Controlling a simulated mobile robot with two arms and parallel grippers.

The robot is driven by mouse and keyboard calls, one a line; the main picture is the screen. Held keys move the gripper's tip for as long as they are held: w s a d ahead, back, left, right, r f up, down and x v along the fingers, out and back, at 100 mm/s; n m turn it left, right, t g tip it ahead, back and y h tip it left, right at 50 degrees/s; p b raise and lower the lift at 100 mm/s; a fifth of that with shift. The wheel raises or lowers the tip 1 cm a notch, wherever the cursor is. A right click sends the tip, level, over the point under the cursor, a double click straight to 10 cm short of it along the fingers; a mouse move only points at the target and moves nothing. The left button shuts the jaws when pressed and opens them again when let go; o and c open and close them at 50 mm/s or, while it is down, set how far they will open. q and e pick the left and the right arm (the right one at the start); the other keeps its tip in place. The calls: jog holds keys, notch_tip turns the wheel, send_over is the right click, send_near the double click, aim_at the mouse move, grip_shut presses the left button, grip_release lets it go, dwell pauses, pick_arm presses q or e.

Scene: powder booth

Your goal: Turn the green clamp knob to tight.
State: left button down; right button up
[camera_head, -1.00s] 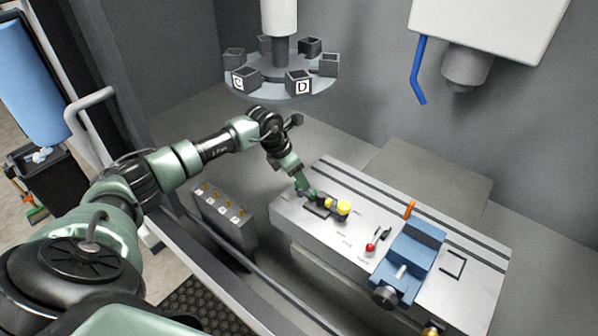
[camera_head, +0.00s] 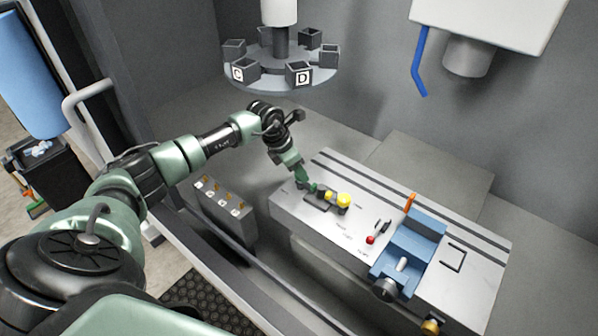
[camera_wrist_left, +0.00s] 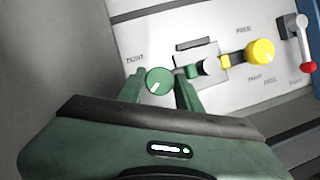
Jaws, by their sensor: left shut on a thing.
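The green clamp knob (camera_wrist_left: 159,81) is round with a short white mark that points down and left in the left wrist view. It sits at the left end of the pale machine table. My left gripper (camera_head: 308,187) reaches down to that end in the head view. In the left wrist view its two green fingers (camera_wrist_left: 161,88) are shut on the knob, one on each side. A small printed label is beside the knob, too blurred to read surely. In the head view the gripper mostly hides the knob. My right gripper is in neither view.
A yellow knob (camera_head: 344,201) and a red-tipped lever (camera_head: 371,239) are on the same table (camera_head: 300,213). A blue vise (camera_head: 414,246) with an orange handle stands farther right. A round carousel of lettered boxes (camera_head: 300,74) hangs above. A grey block (camera_head: 226,214) stands at the front left.

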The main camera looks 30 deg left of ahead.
pick_arm(q)
jog(key=m+b, duration=0.2)
jog(key=b, duration=0.2)
jog(key=m+g+h+b, duration=0.1)
jog(key=m+b, duration=0.2)
jog(key=b, duration=0.1)
jog(key=m+g+h+b, duration=0.1)
jog(key=m+b, duration=0.2)
jog(key=b, duration=0.1)
jog(key=shift+w+a+f, duration=0.15)
jog(key=shift+w, duration=0.1)
jog(key=shift+m+g+b, duration=0.3)
jog(key=shift+m+b, duration=0.2)
jog(key=shift+b, duration=0.05)
jog(key=m+g+b, duration=0.1)
jog(key=m+b, duration=0.1)
jog(key=m, duration=0.1)
jog(key=shift+w+m, duration=0.1)
jog(key=shift+m, duration=0.2)
jog(key=shift+r+m+g+b, duration=0.2)
jog(key=shift+m+g+b, duration=0.4)
jog(key=shift+m, duration=0.6)
jog(key=shift+m+g, duration=0.5)
jog(key=shift+m, duration=0.6)
jog(key=shift+w+b, duration=0.1)
jog(key=shift+b, duration=0.2)
jog(key=c, duration=1)
grip_release()
jog(key=shift+o, duration=0.2)
